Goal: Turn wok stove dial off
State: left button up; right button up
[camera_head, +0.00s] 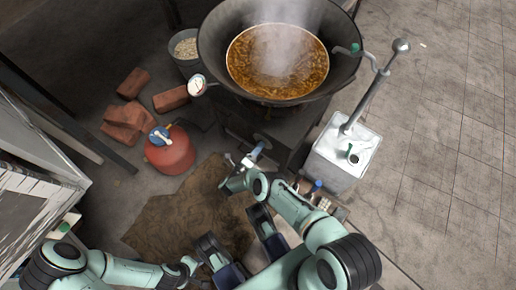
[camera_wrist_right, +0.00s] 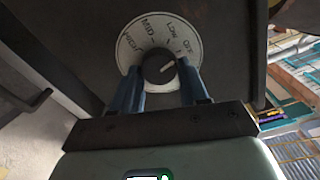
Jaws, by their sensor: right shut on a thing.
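The wok stove dial (camera_wrist_right: 127,49) is a round pale plate marked HIGH, MID, LOW and OFF, with a dark knob (camera_wrist_right: 157,68) at its centre. In the wrist view my right gripper (camera_wrist_right: 160,82) is shut on the knob, one blue finger on each side. The white line on the knob points up and right, roughly towards the LOW–OFF side; its exact setting is hard to tell. In the head view my right gripper (camera_head: 262,146) is at the front of the dark stove (camera_head: 290,122), and the dial is hidden. My left gripper (camera_head: 189,264) is low in view, its fingers unclear.
A large wok (camera_head: 213,45) of steaming brown liquid sits on the stove. A metal container (camera_head: 325,152) stands right of the stove. A red gas canister (camera_head: 172,155), bricks (camera_head: 124,119) and a bucket (camera_head: 186,60) are at left. The tiled floor at right is clear.

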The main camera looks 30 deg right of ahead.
pick_arm(q)
jog(key=shift+w+r, duration=0.1)
jog(key=shift+w, duration=0.1)
pick_arm(e)
jog(key=shift+a+m, duration=0.1)
jog(key=shift+m, duration=1.2)
jog(key=o, duration=1)
jog(key=shift+o, duration=0.2)
pick_arm(q)
jog(key=shift+w+r+p, duration=0.25)
jog(key=shift+w+p, duration=0.05)
jog(key=shift+w, duration=0.05)
pick_arm(e)
jog(key=v, duration=1.3)
jog(key=shift+a, duration=0.2)
